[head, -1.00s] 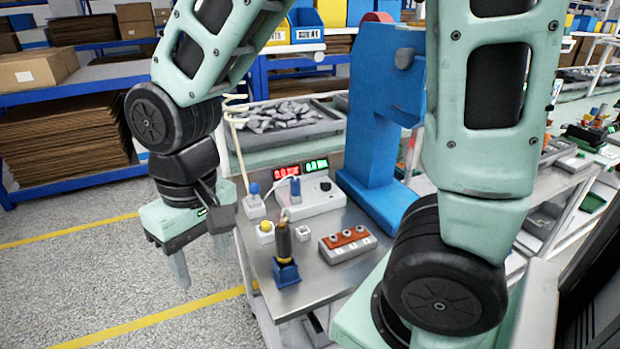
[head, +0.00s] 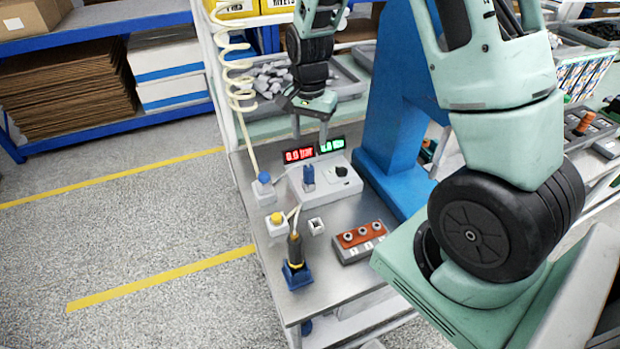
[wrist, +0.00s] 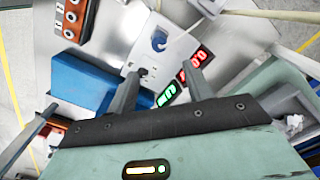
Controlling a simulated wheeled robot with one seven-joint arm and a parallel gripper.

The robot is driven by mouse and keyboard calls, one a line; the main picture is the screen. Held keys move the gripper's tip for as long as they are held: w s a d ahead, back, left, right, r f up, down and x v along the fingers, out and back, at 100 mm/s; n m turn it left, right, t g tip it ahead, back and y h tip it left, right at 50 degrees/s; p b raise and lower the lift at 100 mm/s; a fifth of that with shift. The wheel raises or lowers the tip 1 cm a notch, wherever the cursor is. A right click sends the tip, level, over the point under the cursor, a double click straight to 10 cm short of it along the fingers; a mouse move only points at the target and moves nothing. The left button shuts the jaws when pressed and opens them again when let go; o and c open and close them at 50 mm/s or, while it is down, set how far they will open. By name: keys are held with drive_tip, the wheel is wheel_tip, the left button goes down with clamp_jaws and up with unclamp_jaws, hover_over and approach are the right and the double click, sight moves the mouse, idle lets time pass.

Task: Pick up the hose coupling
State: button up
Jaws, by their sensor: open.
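The coiled cream hose runs down to a blue piece, which I take as the hose coupling (head: 264,177), upright on a small white block at the bench's left edge.
The white test box (head: 330,188) carries a blue upright part (head: 308,174), a black knob and lit displays. A blue press frame (head: 385,120) stands to the right. A black-yellow tool (head: 295,250) and an orange-grey socket block (head: 362,241) stand in front.

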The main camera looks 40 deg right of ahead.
sight(309, 167)
wheel_tip(309, 167, down, 6)
drive_tip(key=shift+p, duration=0.7)
drive_tip(key=shift+s+a+f+p, duration=0.15)
drive_tip(key=shift+f+p, duration=0.5)
drive_tip(key=shift+f, duration=0.05)
drive_tip(key=shift+a+f+p, duration=0.1)
drive_tip(key=shift+f+p, duration=0.7)
drive_tip(key=shift+f, duration=1.2)
clamp_jaws()
